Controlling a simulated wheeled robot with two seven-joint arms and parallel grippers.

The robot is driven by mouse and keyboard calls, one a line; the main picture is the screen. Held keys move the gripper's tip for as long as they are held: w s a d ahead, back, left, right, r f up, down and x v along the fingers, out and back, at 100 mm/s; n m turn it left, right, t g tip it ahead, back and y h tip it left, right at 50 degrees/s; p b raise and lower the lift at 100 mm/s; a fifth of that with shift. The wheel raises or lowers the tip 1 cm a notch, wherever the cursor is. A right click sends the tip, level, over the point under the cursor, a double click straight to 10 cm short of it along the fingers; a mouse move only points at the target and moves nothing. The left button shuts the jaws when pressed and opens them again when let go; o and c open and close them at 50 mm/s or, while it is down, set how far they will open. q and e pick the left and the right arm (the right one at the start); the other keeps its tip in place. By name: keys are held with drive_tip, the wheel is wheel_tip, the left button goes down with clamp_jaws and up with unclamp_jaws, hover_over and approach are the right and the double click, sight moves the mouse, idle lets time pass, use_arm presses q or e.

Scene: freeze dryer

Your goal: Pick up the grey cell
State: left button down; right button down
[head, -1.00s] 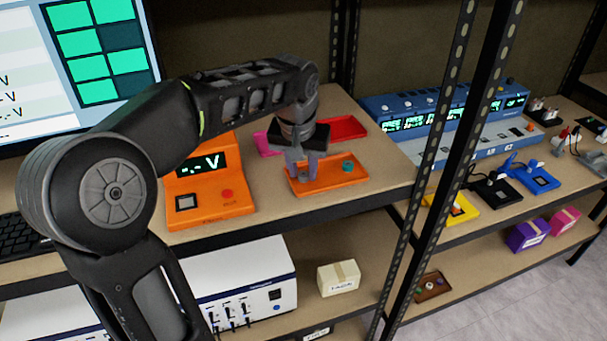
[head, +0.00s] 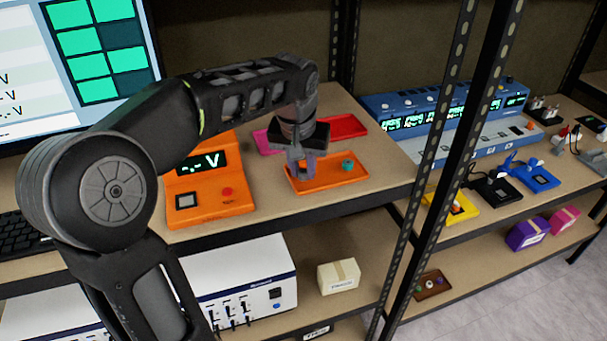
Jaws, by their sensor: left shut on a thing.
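The orange tray (head: 340,181) lies on the upper shelf, near its front edge. My left gripper (head: 302,172) points down into the left part of this tray. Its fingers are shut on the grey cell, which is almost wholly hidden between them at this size. I cannot tell whether the cell still touches the tray floor. A teal cell (head: 347,165) stands in the right part of the same tray, apart from the fingers. My right gripper is not in view.
An orange voltage meter (head: 209,190) stands left of the tray. A red tray (head: 346,125) and a pink tray (head: 264,144) lie behind. A black shelf post (head: 446,170) rises to the right. Bare shelf lies right of the orange tray.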

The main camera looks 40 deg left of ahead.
sight(303, 174)
use_arm(q)
drive_tip(key=shift+r, duration=0.1)
idle(0.3)
wheel_tip(303, 174, up, 10)
idle(0.4)
idle(0.6)
